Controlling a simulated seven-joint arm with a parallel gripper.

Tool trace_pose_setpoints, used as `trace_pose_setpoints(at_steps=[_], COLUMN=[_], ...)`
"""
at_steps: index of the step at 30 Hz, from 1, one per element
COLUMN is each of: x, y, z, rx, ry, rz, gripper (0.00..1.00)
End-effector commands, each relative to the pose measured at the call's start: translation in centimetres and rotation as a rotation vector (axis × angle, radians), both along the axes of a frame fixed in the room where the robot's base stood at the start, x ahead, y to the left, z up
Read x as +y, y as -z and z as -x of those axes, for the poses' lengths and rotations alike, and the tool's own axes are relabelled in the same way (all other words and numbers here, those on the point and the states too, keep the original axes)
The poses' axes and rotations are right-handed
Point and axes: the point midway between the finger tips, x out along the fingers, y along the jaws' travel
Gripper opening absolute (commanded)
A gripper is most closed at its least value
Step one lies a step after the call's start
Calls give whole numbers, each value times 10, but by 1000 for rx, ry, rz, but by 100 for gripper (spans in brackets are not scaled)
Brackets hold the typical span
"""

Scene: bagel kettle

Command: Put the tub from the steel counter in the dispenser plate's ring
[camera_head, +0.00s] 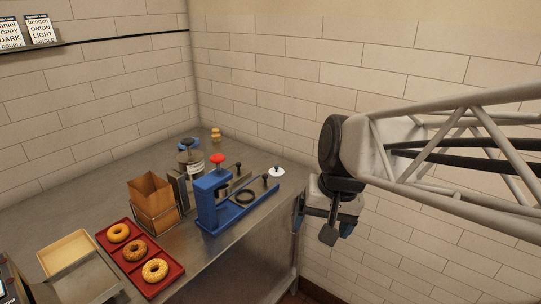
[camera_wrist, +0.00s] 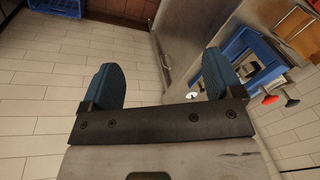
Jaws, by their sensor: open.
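The blue dispenser (camera_head: 208,198) stands on the steel counter (camera_head: 218,250), with a red knob on top. A dark ring (camera_head: 245,197) sits on its blue plate. A grey cylindrical container (camera_head: 190,162) with a pale label and dark top stands behind it to the left; I cannot tell surely that it is the tub. My gripper (camera_head: 322,226) is open and empty, off the counter's right end, to the right of the dispenser. In the wrist view my gripper (camera_wrist: 164,78) has its fingers wide apart, with the dispenser (camera_wrist: 250,55) to their right.
A brown paper bag (camera_head: 151,194) in a wire holder, a red tray (camera_head: 168,270) with bagels and a beige tray (camera_head: 67,254) are on the left. Small tan items (camera_head: 215,134) stand at the back. A blue crate (camera_wrist: 58,7) shows on the tiled floor.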

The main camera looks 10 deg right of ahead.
Motion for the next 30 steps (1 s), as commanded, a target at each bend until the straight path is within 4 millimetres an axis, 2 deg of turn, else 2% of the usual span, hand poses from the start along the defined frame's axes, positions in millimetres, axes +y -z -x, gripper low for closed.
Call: trace_pose_setpoints(at_steps=[1, 3, 10, 15, 30], x=[-4, -10, -24, -27, -28], y=[1, 4, 13, 16, 16], z=[15, 31, 68, 76, 76], rx=[-20, -43, -95, -107, -108], ry=[-28, -68, -162, -187, -188], rz=[30, 71, 171, 198, 200], gripper=[86, 86, 86, 86, 86])
